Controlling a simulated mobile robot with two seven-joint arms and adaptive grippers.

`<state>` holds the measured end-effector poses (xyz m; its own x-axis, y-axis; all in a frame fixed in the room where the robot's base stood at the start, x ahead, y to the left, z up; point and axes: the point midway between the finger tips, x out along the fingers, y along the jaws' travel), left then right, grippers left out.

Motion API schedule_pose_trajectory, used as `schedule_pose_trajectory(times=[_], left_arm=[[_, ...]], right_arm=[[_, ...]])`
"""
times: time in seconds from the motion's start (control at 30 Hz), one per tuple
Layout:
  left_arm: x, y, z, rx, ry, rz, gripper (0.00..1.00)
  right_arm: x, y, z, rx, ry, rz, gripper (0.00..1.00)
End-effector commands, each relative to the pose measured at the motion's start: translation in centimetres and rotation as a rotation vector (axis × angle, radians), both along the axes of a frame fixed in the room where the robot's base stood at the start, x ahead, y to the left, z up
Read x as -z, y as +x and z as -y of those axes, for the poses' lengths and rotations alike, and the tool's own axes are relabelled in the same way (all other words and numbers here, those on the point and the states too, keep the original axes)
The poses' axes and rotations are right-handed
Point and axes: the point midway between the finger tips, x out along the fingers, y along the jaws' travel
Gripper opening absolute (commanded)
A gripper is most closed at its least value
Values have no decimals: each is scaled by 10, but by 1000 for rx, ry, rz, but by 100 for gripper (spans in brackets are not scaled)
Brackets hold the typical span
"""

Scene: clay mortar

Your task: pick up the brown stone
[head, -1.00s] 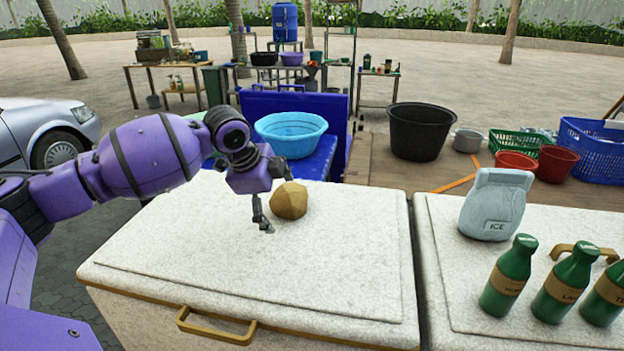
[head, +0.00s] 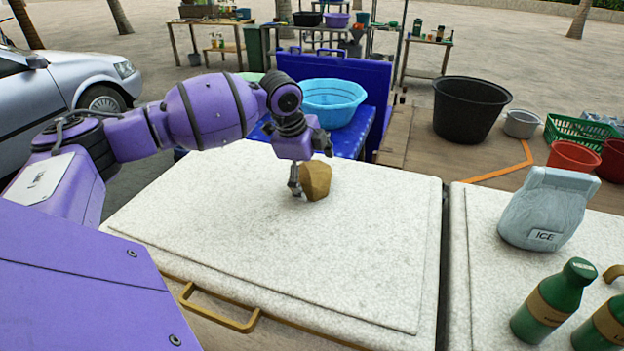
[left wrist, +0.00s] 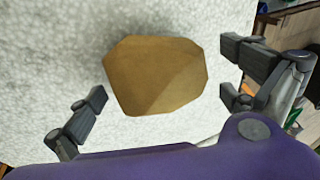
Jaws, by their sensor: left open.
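The brown stone (head: 316,180) is a faceted, tan-brown lump resting on the white speckled lid near its far edge. My left gripper (head: 303,182) is at the stone in the head view, with its purple palm above and a finger at the stone's left side. In the left wrist view the stone (left wrist: 157,75) lies ahead of the palm, between the open fingers of the left gripper (left wrist: 165,100). Gaps show between the stone and the fingers on both sides. My right gripper is not in view.
The white lid (head: 250,255) has free room in front of the stone. A blue basin (head: 334,117) stands behind it. An ice bag (head: 541,215) and green bottles (head: 555,300) stand on the lid to the right. A black tub (head: 468,110) is farther back.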

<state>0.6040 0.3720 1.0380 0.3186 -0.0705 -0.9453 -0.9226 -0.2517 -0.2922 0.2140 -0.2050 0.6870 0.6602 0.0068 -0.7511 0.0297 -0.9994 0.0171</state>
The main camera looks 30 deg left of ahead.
Motion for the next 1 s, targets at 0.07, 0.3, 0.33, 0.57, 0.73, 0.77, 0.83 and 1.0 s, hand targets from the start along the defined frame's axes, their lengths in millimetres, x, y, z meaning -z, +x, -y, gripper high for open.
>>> schedule_pose_trajectory(times=[0.07,0.3,0.33,0.57,0.73,0.77,0.83,1.0], left_arm=[[7,2,1,0,0,0,100],[7,3,0,0,1,1,95],[7,3,0,0,1,1,91],[8,2,0,0,1,0,61],[8,2,1,0,1,-1,38],[8,2,1,0,0,-2,34],[8,2,1,0,0,-2,25],[6,3,1,0,0,3,17]], right_arm=[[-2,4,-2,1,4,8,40],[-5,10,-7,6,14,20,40],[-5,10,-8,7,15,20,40],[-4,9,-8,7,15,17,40],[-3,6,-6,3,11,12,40],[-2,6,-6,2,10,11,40],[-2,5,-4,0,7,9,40],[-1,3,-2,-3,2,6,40]])
